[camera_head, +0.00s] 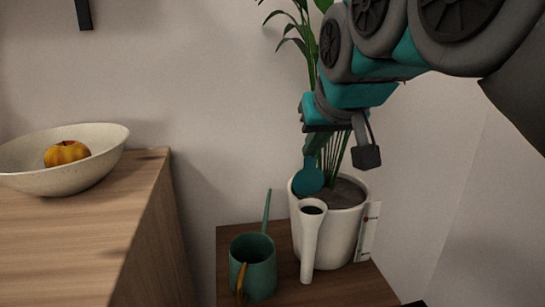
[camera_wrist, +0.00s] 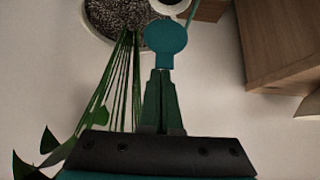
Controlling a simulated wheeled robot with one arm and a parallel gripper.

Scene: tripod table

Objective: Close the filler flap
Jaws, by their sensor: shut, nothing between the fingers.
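The filler flap is a teal round disc with a short tab (camera_head: 307,180); it stands raised above the dark mouth of a white filler tube (camera_head: 309,240) at the front of the white plant pot (camera_head: 341,235). My gripper (camera_head: 312,160) is above the flap, pointing down, its fingers shut with nothing between them. In the wrist view the flap (camera_wrist: 166,38) lies just past the fingertips (camera_wrist: 161,72), in line with them; I cannot tell whether they touch. The tube mouth shows partly beyond the flap at the top edge of that view.
A green watering can (camera_head: 253,268) stands left of the tube on the small wooden table (camera_head: 335,290). Plant stems and leaves (camera_head: 300,35) rise close to my gripper. A white card (camera_head: 369,232) is at the pot's right. A bowl (camera_head: 75,175) with an orange fruit sits on the left cabinet.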

